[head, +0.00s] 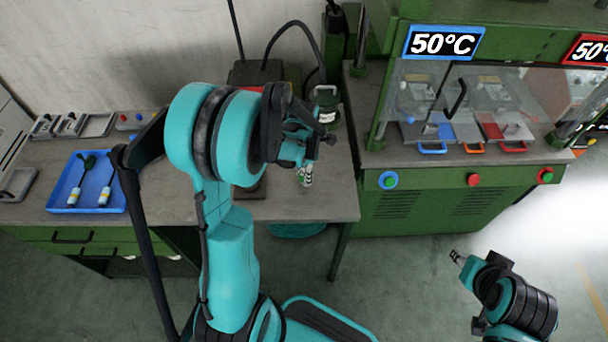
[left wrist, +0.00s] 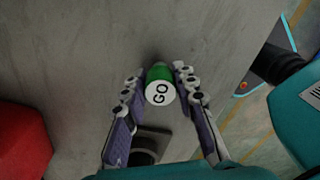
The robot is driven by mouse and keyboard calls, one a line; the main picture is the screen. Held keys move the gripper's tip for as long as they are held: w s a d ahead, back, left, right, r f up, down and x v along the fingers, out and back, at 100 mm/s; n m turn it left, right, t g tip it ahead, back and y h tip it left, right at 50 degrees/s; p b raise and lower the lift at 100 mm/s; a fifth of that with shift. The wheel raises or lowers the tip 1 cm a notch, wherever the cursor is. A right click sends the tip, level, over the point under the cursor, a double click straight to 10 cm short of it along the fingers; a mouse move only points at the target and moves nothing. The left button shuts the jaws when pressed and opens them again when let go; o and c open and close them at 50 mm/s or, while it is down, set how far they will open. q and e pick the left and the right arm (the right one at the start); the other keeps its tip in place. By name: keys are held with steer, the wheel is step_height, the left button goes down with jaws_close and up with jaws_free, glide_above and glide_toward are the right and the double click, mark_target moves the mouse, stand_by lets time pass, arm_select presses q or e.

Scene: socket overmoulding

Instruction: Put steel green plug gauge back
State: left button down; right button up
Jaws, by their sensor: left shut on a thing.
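The plug gauge (left wrist: 161,88) shows in the left wrist view as a green cylinder with a white end marked GO. My left gripper (left wrist: 157,79) is shut on it, one finger on each side. In the head view the gauge (head: 306,176) hangs below my left gripper (head: 299,155), over the right part of the grey bench. A dark block with a round feature (left wrist: 150,146) lies below the gripper in the left wrist view, partly hidden by a finger. My right gripper (head: 458,257) is at the lower right, away from the bench, too small to read.
A blue tray (head: 60,209) with two handled tools lies on the left of the bench (head: 325,205). A green container with a white label (head: 326,100) stands behind the gripper. A green press station (head: 440,190) with 50°C displays stands at right.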

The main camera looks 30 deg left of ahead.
arm_select(q)
steer(key=shift+f, duration=0.2)
steer(key=c, duration=1.2)
jaws_free()
steer(key=shift+r, duration=0.1)
